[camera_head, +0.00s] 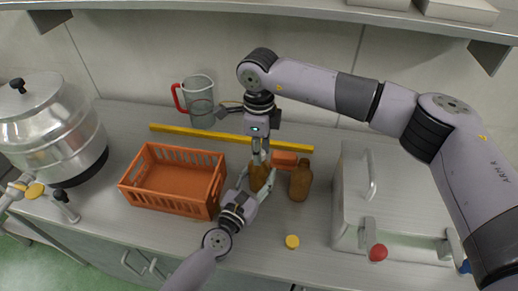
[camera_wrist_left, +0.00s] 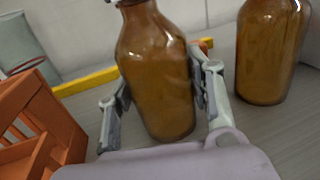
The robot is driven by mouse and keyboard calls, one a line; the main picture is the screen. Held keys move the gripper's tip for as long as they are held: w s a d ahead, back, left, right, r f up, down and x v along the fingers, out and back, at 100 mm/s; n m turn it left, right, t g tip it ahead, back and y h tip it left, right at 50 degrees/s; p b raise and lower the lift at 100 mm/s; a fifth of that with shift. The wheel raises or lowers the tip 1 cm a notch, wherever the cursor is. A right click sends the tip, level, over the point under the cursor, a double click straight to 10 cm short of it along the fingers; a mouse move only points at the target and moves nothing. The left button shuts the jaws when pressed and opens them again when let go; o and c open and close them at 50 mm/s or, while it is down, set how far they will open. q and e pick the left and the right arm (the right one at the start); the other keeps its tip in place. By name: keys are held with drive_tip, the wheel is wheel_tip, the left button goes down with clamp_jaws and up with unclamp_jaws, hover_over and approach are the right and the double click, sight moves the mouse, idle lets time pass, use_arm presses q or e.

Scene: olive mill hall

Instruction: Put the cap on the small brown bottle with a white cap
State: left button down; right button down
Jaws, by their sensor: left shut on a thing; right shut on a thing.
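A small brown bottle (camera_head: 260,178) stands upright on the counter in the head view. My left gripper (camera_head: 257,183) is shut around its body. The left wrist view shows the brown bottle (camera_wrist_left: 158,75) between both fingers, slightly tilted in the picture, its top cut off by the frame edge. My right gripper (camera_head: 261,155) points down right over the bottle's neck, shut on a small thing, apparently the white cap. The fingers largely hide it, and I cannot tell whether it touches the neck. A second brown bottle (camera_head: 300,183) stands just to the right, apart from the grippers.
An orange crate (camera_head: 172,198) stands close left of the bottle. A yellow cap (camera_head: 292,241) lies near the front. A lidded metal box (camera_head: 350,205) is at right, a steel vat (camera_head: 48,125) at left. A measuring jug (camera_head: 200,100) and yellow strip (camera_head: 190,133) are behind.

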drive_tip(key=c, duration=1.2)
unclamp_jaws()
drive_tip(key=shift+r, duration=0.1)
wheel_tip(320, 180, up, 12)
drive_tip(key=shift+f, duration=0.1)
use_arm(q)
drive_tip(key=c, duration=0.7)
unclamp_jaws()
drive_tip(key=shift+s, duration=0.15)
drive_tip(key=v, duration=1.1)
drive_tip(key=shift+s+a, duration=0.2)
drive_tip(key=shift+s, duration=0.15)
drive_tip(key=shift+s+f, duration=0.1)
use_arm(e)
drive_tip(key=shift+f, duration=0.1)
